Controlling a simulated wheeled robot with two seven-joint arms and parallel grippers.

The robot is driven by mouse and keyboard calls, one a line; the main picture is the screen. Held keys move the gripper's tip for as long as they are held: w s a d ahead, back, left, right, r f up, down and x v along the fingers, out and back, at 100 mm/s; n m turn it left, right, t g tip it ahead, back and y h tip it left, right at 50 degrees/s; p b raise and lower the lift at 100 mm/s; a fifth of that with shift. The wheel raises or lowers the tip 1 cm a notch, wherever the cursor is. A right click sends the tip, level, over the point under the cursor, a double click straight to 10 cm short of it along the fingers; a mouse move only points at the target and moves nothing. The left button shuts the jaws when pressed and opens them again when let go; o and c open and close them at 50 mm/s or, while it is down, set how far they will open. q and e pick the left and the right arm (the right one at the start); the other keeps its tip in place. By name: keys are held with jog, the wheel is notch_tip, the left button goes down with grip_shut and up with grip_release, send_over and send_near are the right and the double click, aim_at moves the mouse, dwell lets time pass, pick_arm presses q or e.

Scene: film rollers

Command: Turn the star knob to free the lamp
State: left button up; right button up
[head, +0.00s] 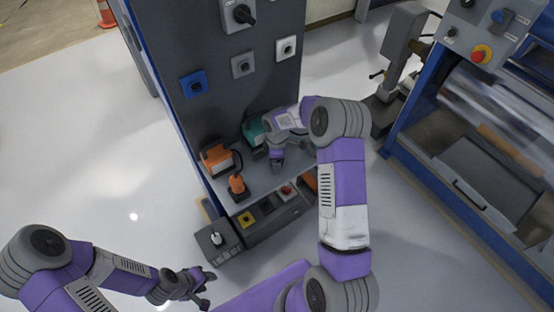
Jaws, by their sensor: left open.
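My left gripper (203,287) is open and empty, low over the floor at the bottom left. It is apart from the dark panel cabinet (240,100). My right gripper (279,160) is at the cabinet's open shelf, beside a teal device (254,132). Whether its fingers are apart or touch anything is too small to tell. Orange devices (216,157) and (238,186) sit at the shelf's left; I cannot tell whether one is the lamp. I cannot make out which knob is the star knob. A black-handled knob (243,14) is at the panel's top.
Small knobs sit on a blue plate (194,84) and grey plates (243,65) and (286,47). Control boxes (270,215) line the cabinet's foot. A blue-framed roller machine (480,135) stands at the right.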

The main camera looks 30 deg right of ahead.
notch_tip(320, 180, up, 8)
jog(key=shift+f+p, duration=0.2)
jog(key=shift+p, duration=0.5)
